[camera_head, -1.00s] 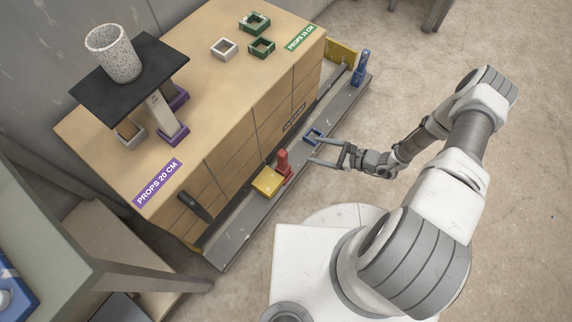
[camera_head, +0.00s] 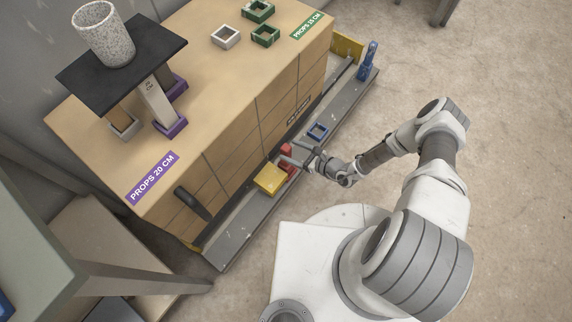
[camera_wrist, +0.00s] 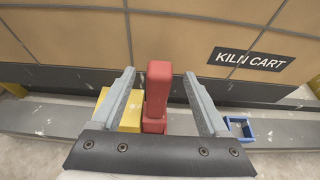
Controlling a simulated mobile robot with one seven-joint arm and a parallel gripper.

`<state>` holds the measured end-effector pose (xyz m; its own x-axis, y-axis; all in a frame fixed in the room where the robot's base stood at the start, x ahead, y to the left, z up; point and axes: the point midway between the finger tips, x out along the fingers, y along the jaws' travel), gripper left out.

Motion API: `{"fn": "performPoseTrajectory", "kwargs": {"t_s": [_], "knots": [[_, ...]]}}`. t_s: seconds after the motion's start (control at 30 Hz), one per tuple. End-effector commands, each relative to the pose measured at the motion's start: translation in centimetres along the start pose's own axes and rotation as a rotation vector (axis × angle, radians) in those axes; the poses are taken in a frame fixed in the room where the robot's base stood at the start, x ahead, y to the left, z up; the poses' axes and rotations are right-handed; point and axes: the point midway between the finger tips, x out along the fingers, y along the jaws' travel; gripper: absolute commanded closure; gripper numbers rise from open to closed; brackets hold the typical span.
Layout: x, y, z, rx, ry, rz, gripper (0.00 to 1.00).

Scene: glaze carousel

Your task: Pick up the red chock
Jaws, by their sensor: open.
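The red chock (camera_head: 287,152) stands upright on the grey ledge along the cart's front, just right of a yellow block (camera_head: 270,179). In the wrist view the red chock (camera_wrist: 157,95) shows between my two fingers, with a gap on each side. My gripper (camera_head: 288,150) is open, its fingers pointing toward the cart at the chock. In the head view the fingers partly cover the chock. Contact with it cannot be made out.
A blue square frame (camera_head: 317,131) lies on the ledge right of the chock. A blue upright piece (camera_head: 367,62) stands at the ledge's far end. The kiln cart's wooden front (camera_head: 240,140) rises behind. A black shelf (camera_head: 120,65) on top carries a speckled cup (camera_head: 104,36).

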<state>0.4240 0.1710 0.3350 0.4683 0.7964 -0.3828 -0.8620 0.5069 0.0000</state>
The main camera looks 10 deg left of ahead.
Motion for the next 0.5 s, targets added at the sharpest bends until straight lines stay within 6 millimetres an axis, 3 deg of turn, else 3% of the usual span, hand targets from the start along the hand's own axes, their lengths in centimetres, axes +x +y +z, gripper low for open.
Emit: {"fn": "performPoseTrajectory", "kwargs": {"t_s": [0.27,0.5], "knots": [[1.7,0.0,-0.2,0.000,0.000,0.000,0.22],[5.0,0.1,-0.7,-0.002,-0.002,0.002,0.22]]}}
